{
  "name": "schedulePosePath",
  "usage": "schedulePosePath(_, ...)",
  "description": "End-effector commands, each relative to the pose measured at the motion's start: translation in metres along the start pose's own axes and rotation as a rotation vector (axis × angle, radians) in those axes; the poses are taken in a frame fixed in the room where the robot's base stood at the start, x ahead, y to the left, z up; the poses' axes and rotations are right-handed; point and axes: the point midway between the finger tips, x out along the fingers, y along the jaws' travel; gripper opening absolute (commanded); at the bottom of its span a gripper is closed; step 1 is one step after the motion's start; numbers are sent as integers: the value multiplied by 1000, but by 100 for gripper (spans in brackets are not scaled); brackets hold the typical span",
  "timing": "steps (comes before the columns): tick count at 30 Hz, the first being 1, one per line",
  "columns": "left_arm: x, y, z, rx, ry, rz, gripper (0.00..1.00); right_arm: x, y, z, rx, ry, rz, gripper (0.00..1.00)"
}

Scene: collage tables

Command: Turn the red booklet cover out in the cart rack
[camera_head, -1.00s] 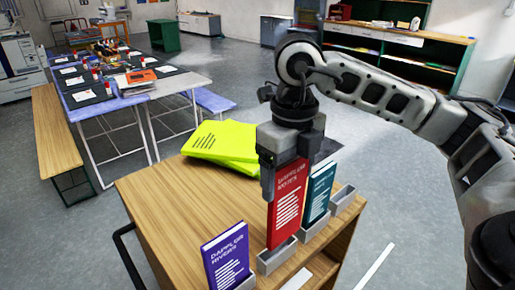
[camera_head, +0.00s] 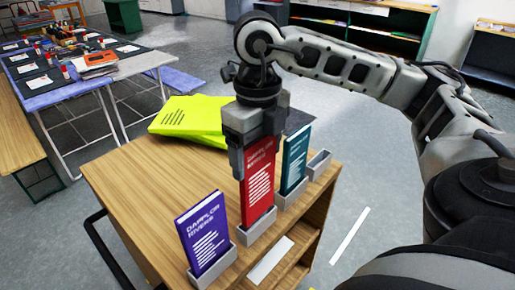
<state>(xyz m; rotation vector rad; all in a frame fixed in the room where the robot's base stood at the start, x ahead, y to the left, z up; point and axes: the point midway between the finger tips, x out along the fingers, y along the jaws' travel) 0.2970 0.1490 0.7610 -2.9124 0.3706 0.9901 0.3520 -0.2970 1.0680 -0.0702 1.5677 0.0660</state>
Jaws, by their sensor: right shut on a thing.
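The red booklet (camera_head: 261,188) stands upright in a grey rack slot (camera_head: 258,224) on the wooden cart (camera_head: 150,200). Its cover with white print faces the camera. My right gripper (camera_head: 254,152) points down and is shut on the booklet's upper part, hiding its top left corner and part of the title. A purple booklet (camera_head: 203,236) stands in a slot to the left, and a teal booklet (camera_head: 295,160) stands in a slot to the right. My left gripper does not show.
Yellow-green folders (camera_head: 190,118) lie on the cart top behind the gripper. An empty slot (camera_head: 319,163) is at the right end of the rack. A long table (camera_head: 75,90) with supplies and a bench (camera_head: 20,140) stand at the back left. Floor right of the cart is mostly clear.

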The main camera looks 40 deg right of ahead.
Motion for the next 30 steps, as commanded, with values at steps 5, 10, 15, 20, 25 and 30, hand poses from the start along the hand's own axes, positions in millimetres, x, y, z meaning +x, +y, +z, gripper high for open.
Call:
schedulePosePath(5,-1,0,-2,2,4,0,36,-1,0,0,0,-1,0,39)
schedulePosePath(10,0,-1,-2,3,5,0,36,-1,0,0,0,-1,0,39)
schedulePosePath(15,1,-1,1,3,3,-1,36,0,1,1,0,-1,1,39)
schedulePosePath(20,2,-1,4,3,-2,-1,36,-1,1,2,0,-1,1,39)
schedulePosePath(25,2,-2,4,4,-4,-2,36,-1,1,2,0,-1,1,39)
schedulePosePath(30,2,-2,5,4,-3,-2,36,1,1,2,0,-1,1,39)
